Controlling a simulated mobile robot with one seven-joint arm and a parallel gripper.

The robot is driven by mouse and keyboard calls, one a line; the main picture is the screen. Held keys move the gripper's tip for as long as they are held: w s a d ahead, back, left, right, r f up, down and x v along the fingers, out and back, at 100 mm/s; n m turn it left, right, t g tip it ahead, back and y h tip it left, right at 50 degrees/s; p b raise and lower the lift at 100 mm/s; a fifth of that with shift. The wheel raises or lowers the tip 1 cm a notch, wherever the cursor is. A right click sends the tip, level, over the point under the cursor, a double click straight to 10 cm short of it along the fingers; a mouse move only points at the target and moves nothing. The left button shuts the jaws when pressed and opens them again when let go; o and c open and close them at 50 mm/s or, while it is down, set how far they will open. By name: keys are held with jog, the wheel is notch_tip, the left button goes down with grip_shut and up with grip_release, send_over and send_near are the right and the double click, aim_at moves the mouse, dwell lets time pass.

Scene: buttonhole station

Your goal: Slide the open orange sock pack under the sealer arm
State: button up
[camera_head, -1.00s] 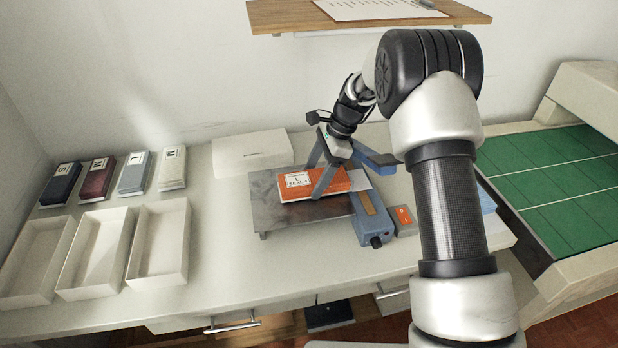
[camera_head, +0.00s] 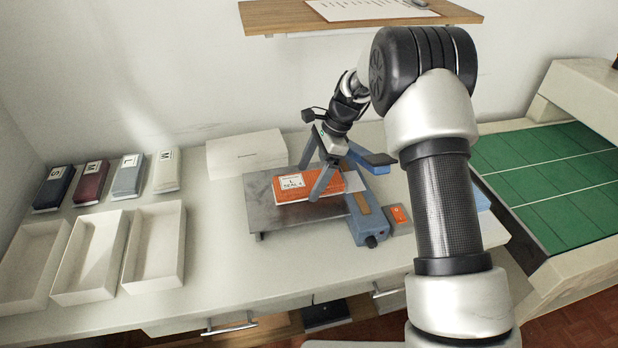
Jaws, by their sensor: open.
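The orange sock pack (camera_head: 327,183) lies flat on the grey metal plate (camera_head: 262,218), with a white label marked L at its left end. A pale open end (camera_head: 354,182) shows at its right. My gripper (camera_head: 308,183) is open over the pack, one finger on the far side and one on the near side. I cannot tell whether the fingers touch it. The blue sealer (camera_head: 367,222) stands at the plate's right edge. A blue bar with a dark end (camera_head: 372,158), which looks like the sealer arm, sticks out behind, partly hidden by my gripper.
A small grey box with an orange switch (camera_head: 398,216) sits right of the sealer. A white box (camera_head: 246,152) is behind the plate. Several empty white trays (camera_head: 157,245) and labelled packs (camera_head: 128,175) stand at left. A shelf (camera_head: 262,18) hangs above. The front table is clear.

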jog(key=s+d+r+n+t+p, duration=0.15)
jog(key=d+r, duration=0.25)
jog(key=r, duration=0.7)
jog(key=s+d+r+n+g+p, duration=0.15)
jog(key=d+r, duration=0.25)
jog(key=r, duration=0.8)
jog(key=s+d+r+n+t+h+p, duration=0.2)
jog(key=s+d+r+n+t+p, duration=0.1)
jog(key=s+r, duration=0.6)
jog(key=s+d+r+n+t+h+p, duration=0.1)
jog(key=s+d+n, duration=0.4)
jog(key=s, duration=1.4)
jog(key=n+t+h+p, duration=0.1)
jog(key=n+t+p, duration=0.1)
jog(key=n, duration=0.1)
jog(key=shift+s+d+n+t, duration=0.2)
jog(key=shift+s+n+t, duration=0.15)
jog(key=shift+n+t, duration=0.05)
